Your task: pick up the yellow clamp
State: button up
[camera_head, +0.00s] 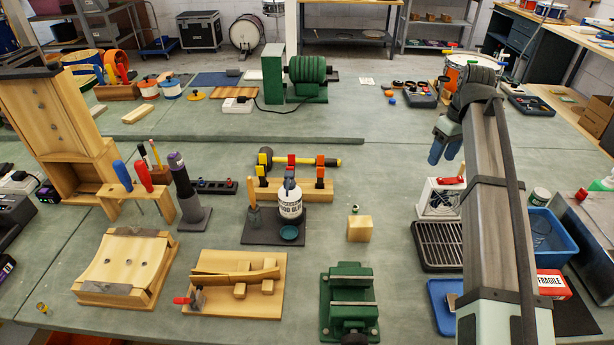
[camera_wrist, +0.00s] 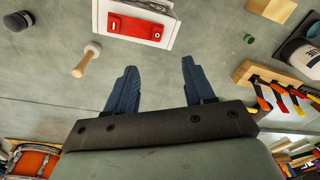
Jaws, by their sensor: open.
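Several clamps hang on a wooden rack (camera_head: 300,190) at mid-bench. The one at its left end (camera_head: 262,171) looks yellow; a red one is in the middle and an orange one at the right end. In the wrist view the rack (camera_wrist: 248,73) is at the right, with the clamps' coloured handles partly cut off or small; I cannot surely tell which is the yellow clamp there. My gripper (camera_head: 437,152) is above the bench, well right of the rack. Its two blue fingers (camera_wrist: 158,72) are apart with nothing between them.
A white box with a red item on top (camera_wrist: 138,28) is close beyond my fingers. A wooden mallet (camera_wrist: 86,60) lies left of them. The white glue bottle (camera_head: 290,202) stands in front of the rack, and a yellow-handled hammer (camera_head: 325,161) lies behind it. Bench between gripper and rack is mostly bare.

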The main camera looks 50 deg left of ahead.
jog(key=s+a+r+m, duration=0.1)
jog(key=s+a, duration=0.6)
jog(key=a, duration=0.4)
jog(key=s+a+m, duration=0.2)
jog(key=s+a, duration=0.5)
jog(key=a, duration=0.4)
jog(key=r+m+h, duration=0.1)
jog(key=m, duration=0.1)
send_over(262, 169)
jog(key=f, duration=0.8)
jog(key=shift+w+a+f, duration=0.1)
jog(key=shift+w+a, duration=0.2)
jog(key=shift+a, duration=0.1)
jog(key=shift+s+a+f, duration=0.1)
jog(key=shift+a+f, duration=0.05)
jog(key=shift+f, duration=1.25)
jog(key=shift+s+a+f, duration=0.1)
jog(key=shift+f, duration=1.3)
grip_shut()
